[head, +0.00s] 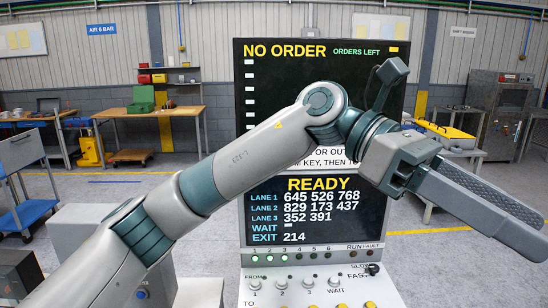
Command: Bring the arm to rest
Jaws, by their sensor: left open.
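My left arm (240,155) comes in from the lower left and reaches across the front of a tall black display panel (390,55). My left gripper (541,240) is at the right side of the view, past the panel's right edge. Its two long grey fingers point to the lower right, parted and with nothing seen between them. The upper screen reads "NO ORDER". The lower screen (310,183) reads "READY" with lane numbers. The arm hides part of the panel's middle. My right gripper is not in view.
Below the screens, a control panel (310,300) has knobs, and lamps 1 to 3 glow green. A workbench (160,111) with a green box (143,96) stands at the back left, a blue cart (22,180) at the left edge. A yellow case (446,132) lies behind my gripper.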

